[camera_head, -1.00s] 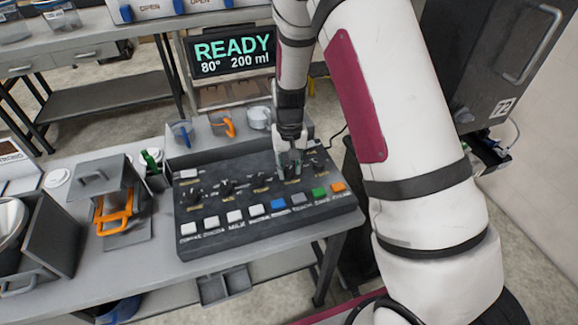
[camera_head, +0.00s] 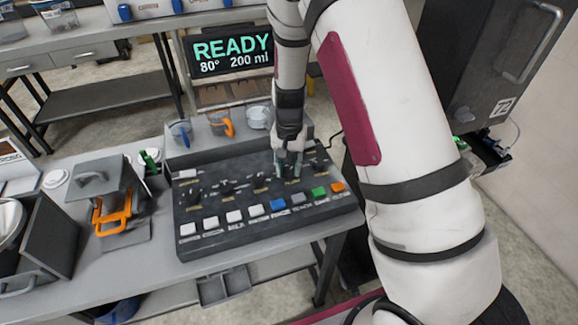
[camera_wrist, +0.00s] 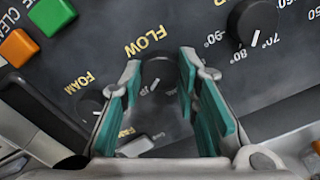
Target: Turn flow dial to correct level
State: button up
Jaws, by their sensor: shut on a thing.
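The black control panel (camera_head: 214,243) stands on the bench, with a row of dials above a row of coloured buttons. The flow dial (camera_wrist: 157,82) is a dark round knob with a short white pointer mark, under the yellow word FLOW in the wrist view. My gripper (camera_wrist: 160,68) has its teal-padded fingers on either side of this dial, shut on it. In the head view my gripper (camera_head: 287,167) points down at the panel's right part and hides the dial. Most of the flow scale is too small or covered to read.
The foam dial (camera_wrist: 90,104) and a temperature dial (camera_wrist: 252,22) sit close on either side. Green and orange buttons (camera_wrist: 18,47) are near. A display (camera_head: 231,52) reads READY, 80°, 200 ml. Cups (camera_head: 222,126) stand behind the panel.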

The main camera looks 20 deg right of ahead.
jog(key=o, duration=1.2)
jog(key=shift+r, duration=0.1)
notch_tip(320, 180, up, 12)
jog(key=shift+f, duration=0.1)
notch_tip(320, 180, up, 8)
jog(key=n+t, duration=0.1)
send_over(289, 170)
jog(key=s, duration=0.4)
jog(key=s+r+n+t, duration=0.3)
jog(key=s+r, duration=0.7)
jog(key=s, duration=0.5)
jog(key=s+r+n+t, duration=0.1)
jog(key=s, duration=0.2)
jog(key=s+r+n, duration=0.1)
jog(key=s, duration=0.2)
jog(key=shift+t+b, duration=0.3)
